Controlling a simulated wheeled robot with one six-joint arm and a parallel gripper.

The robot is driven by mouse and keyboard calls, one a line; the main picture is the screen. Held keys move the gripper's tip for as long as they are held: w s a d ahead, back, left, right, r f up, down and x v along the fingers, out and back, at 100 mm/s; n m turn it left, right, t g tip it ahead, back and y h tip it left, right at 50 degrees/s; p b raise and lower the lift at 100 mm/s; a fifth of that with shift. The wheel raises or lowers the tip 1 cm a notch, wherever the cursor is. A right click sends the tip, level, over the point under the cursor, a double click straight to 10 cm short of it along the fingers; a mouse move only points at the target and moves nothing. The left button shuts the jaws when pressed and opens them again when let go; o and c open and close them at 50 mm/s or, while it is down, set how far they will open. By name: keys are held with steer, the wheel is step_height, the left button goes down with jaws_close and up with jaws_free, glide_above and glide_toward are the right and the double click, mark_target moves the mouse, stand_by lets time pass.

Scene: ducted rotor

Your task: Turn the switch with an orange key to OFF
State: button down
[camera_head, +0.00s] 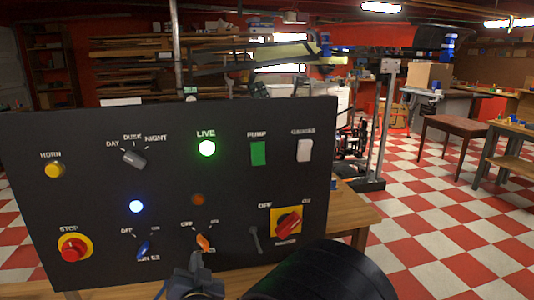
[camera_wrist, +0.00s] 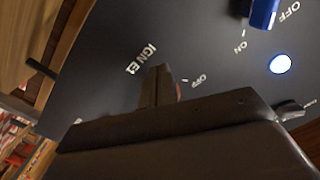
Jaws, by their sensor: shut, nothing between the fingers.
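The switch with an orange key (camera_head: 203,242) is low in the middle of the black panel. OFF is printed at its upper left and ON at its upper right. The key leans up to the left, toward OFF. The small lamp (camera_head: 198,199) above it looks dull and unlit. My gripper (camera_head: 195,258) is shut and empty, just below and in front of the key; I cannot tell whether it touches. In the wrist view my shut fingers (camera_wrist: 156,86) cover nearly all of the key, with only a reddish sliver beside them and the label IGN E1 nearby.
A blue key switch (camera_head: 143,249) with a lit blue lamp (camera_head: 137,206) is to the left. A grey lever (camera_head: 255,240) and a red master switch (camera_head: 288,225) on yellow are to the right. A red stop button (camera_head: 73,247) is at the lower left.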

steer(key=shift+d+r, duration=0.35)
steer(key=shift+r, duration=0.15)
stand_by(0.7)
steer(key=shift+w+d+f+b, duration=0.1)
steer(key=shift+d+b, duration=0.05)
steer(key=shift+b, duration=1.45)
stand_by(0.5)
steer(key=v, duration=0.6)
steer(key=shift+f+b, duration=0.35)
steer(key=shift+b, duration=0.1)
steer(key=w+n+p, duration=0.3)
steer(key=w+n, duration=0.3)
steer(key=n, duration=0.6)
steer(key=shift+w+d+f, duration=0.2)
steer(key=shift+d, duration=0.25)
